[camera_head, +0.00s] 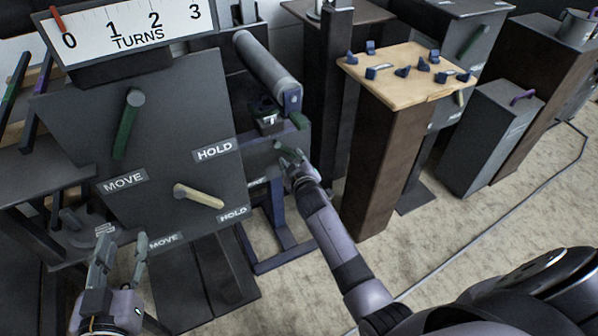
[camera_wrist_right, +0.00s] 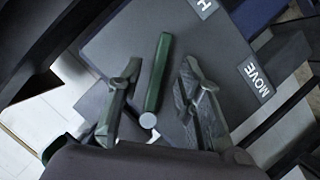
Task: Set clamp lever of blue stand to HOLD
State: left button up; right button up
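The blue stand (camera_head: 275,230) is in the middle of the head view, with a grey roller on top and a small grey panel (camera_head: 257,160) on its front. In the right wrist view this panel (camera_wrist_right: 185,45) carries a green clamp lever (camera_wrist_right: 157,75) with a round grey end. A MOVE label (camera_wrist_right: 257,80) is at the right and a partly cut-off label starting with H (camera_wrist_right: 204,8) is at the top. My right gripper (camera_head: 290,160) is at the panel. Its open fingers (camera_wrist_right: 157,95) stand either side of the lever, with gaps. My left gripper (camera_head: 122,255) is open and empty at lower left.
A large grey panel (camera_head: 190,110) with a green and a cream lever stands left, below a TURNS scale (camera_head: 135,32). A wooden-topped pedestal (camera_head: 385,90) with small blue pieces stands right of my right arm.

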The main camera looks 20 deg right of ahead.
jog(key=v, duration=0.9)
jog(key=shift+s, duration=0.1)
